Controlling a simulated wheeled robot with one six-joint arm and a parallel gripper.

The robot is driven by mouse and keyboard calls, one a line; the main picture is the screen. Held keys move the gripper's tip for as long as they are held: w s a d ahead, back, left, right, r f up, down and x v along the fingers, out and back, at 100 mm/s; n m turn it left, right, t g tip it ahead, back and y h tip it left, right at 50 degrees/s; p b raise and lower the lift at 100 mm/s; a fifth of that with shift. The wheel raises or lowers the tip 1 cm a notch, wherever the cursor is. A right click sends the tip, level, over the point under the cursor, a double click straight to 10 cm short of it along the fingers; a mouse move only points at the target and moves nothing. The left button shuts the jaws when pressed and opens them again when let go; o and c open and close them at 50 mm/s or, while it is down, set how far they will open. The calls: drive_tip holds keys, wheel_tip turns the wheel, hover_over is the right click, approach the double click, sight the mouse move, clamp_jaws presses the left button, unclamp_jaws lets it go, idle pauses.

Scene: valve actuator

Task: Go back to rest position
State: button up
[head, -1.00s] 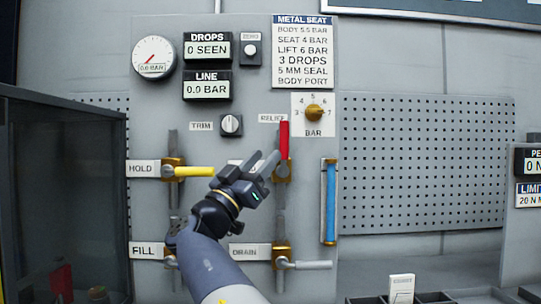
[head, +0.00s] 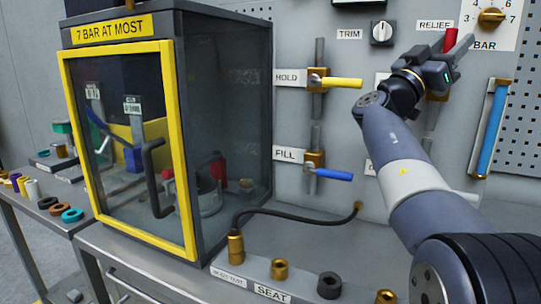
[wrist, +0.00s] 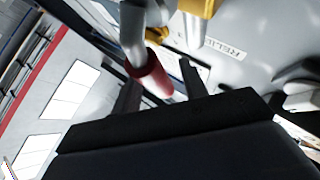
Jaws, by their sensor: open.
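My gripper (head: 456,52) is raised in front of the panel at the upper right of the head view. It is open. The red-handled relief valve lever (head: 450,40) stands upright just behind it, under the RELIEF label (head: 435,25). In the wrist view the red handle (wrist: 150,76) lies between the two dark fingers (wrist: 160,88); I cannot tell whether they touch it. My arm crosses the lower right of the head view and hides the drain valve's body.
A yellow-framed cabinet (head: 177,150) with a black handle stands at left. The HOLD lever (head: 342,82) and FILL lever (head: 334,175) stick out of the panel. A black hose (head: 290,212) runs along the bench, with fittings (head: 279,268) in front. A blue tube (head: 491,130) hangs at right.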

drive_tip(key=shift+x, duration=0.9)
drive_tip(key=shift+p, duration=0.35)
drive_tip(key=shift+f, duration=0.1)
